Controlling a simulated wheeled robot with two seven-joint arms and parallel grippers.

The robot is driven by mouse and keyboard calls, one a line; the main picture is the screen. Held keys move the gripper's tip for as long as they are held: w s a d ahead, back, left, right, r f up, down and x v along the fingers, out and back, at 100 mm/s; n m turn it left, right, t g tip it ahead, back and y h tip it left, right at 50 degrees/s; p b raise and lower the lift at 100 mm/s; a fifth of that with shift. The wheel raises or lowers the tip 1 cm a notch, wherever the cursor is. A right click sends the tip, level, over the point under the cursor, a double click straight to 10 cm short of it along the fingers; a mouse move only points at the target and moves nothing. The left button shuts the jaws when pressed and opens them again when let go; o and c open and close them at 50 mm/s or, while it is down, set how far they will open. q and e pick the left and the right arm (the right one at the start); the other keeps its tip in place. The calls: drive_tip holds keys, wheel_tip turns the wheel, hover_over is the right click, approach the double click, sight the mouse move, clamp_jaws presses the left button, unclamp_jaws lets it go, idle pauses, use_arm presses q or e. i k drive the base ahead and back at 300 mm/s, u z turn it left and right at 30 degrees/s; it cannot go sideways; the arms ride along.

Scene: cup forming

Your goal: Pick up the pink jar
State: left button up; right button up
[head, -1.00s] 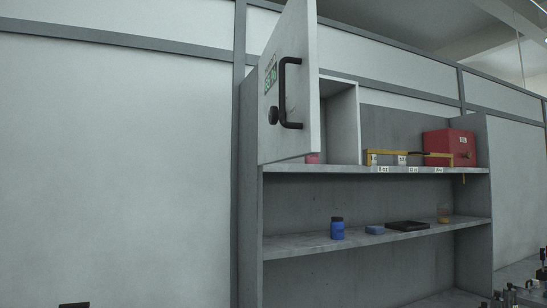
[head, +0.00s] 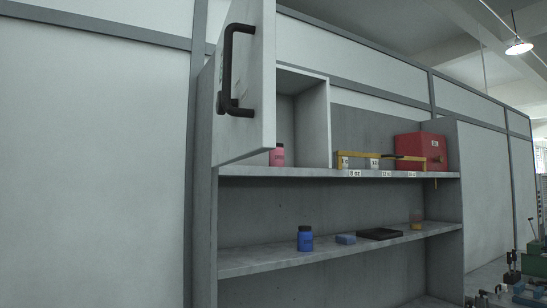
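The pink jar (head: 277,155) has a dark lid and stands upright in the open cabinet on the upper shelf. It is near the cabinet's left side, and the open door's edge is just left of it. The cabinet door (head: 247,85) is swung open toward me, with a black handle (head: 230,70). Neither of my grippers shows in the head view.
A blue jar (head: 305,238), a blue block (head: 345,239), a black tray (head: 380,234) and a small yellow-orange container (head: 416,226) are on the lower shelf (head: 260,259). A red box (head: 422,149) and yellow bar (head: 350,160) are on the upper shelf. Equipment stands at lower right.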

sight(276, 156)
drive_tip(key=z, duration=1.6)
drive_tip(key=i, duration=1.55)
drive_tip(key=u, duration=2.7)
